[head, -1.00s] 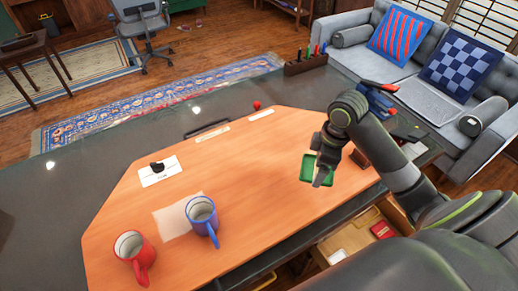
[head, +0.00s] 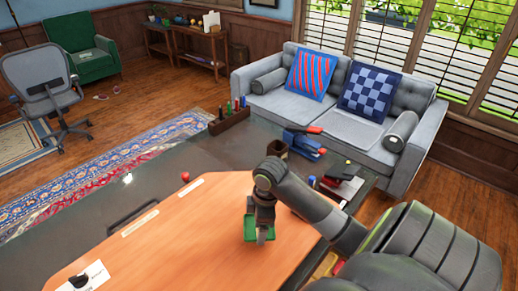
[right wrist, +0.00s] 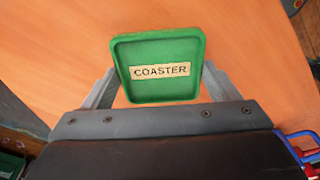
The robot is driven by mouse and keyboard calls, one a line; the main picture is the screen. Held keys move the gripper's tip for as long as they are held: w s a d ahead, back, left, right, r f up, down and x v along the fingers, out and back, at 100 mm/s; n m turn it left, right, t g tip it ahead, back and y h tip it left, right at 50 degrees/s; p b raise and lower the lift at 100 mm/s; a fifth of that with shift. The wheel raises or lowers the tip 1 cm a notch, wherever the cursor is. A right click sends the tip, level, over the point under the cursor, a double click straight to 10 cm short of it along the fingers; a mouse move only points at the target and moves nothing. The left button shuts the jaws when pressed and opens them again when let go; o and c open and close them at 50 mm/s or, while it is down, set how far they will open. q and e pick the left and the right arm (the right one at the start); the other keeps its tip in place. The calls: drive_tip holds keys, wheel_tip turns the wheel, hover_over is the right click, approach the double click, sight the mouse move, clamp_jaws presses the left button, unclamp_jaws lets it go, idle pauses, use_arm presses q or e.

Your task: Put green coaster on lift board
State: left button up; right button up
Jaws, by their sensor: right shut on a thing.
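The green coaster (right wrist: 160,88) is a square tray with a raised rim and a label reading COASTER. My right gripper (right wrist: 158,70) is shut on it, one finger at each side. In the head view the coaster (head: 249,230) shows below my right gripper (head: 261,237), over the right part of the orange wooden board (head: 185,245). Whether the coaster touches the board I cannot tell. The board lies on a dark table. My left gripper is not in view.
A small red object (head: 185,176) lies past the board's far edge. A pen holder (head: 229,120), a brown cup (head: 277,148) and a blue stapler-like object (head: 304,147) stand toward the table's far end. A white card (head: 85,280) lies on the board at left. The board's middle is clear.

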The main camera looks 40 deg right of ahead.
drive_tip(key=shift+f, duration=1.65)
drive_tip(key=shift+f, duration=0.15)
drive_tip(key=o, duration=0.9)
drive_tip(key=shift+o, duration=0.2)
wheel_tip(320, 180, up, 12)
drive_tip(key=s+d, duration=0.1)
